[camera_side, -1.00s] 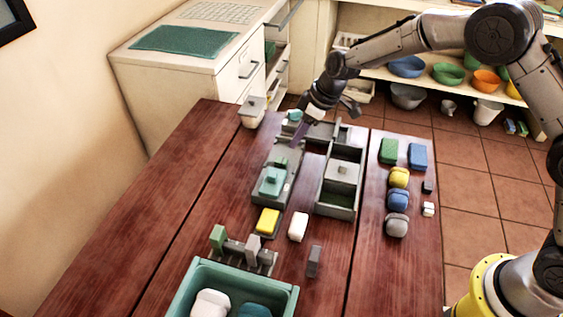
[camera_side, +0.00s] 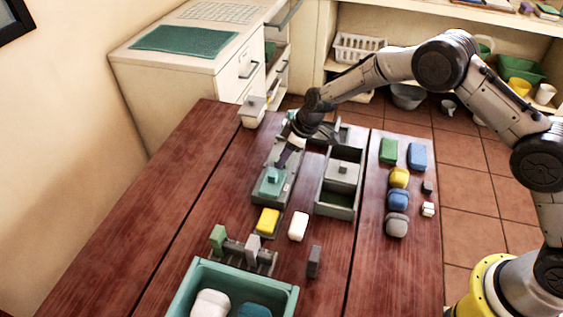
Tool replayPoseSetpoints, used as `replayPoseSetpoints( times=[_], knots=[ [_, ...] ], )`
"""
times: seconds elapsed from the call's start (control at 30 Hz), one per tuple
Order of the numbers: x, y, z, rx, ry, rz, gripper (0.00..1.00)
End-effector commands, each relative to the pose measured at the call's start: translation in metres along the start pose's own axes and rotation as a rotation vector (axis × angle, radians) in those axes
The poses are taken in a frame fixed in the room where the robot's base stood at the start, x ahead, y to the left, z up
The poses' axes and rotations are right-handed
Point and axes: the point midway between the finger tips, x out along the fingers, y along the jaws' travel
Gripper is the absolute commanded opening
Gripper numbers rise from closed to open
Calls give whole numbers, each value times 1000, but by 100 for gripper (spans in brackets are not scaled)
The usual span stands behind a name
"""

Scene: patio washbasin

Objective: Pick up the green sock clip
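I cannot tell for sure which piece is the green sock clip. An upright green piece (camera_side: 218,238) stands at the left end of a small dark rack (camera_side: 262,262), beside an upright grey piece (camera_side: 252,246). A teal lid with a knob (camera_side: 271,183) sits on a long grey tray (camera_side: 262,197). My gripper (camera_side: 281,160) points down over the far part of this tray, just behind the teal lid. It hides that part of the tray. The fingers are small and dark, so I cannot see whether they are apart or hold anything.
A grey divided box (camera_side: 337,211) stands right of the tray. Yellow (camera_side: 268,220) and white (camera_side: 298,227) blocks lie in front. A teal bin (camera_side: 187,287) is at the near edge. Several coloured blocks line the right side. The table's left side is clear.

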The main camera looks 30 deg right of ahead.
Motion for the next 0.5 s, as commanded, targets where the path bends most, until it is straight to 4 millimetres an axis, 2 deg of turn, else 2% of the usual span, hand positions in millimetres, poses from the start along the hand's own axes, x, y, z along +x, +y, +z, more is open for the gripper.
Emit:
replayPoseSetpoints(
  times=[0.07, 0.1, 0.3, 0.5],
  knots=[
    [0, 0, 0, 0, 0, 0, 40],
    [0, 0, 0, 0, 0, 0, 36],
    [0, 0, 0, 0, 0, 0, 0],
    [-1, 0, 0, 0, 0, 0, 0]
  ],
)
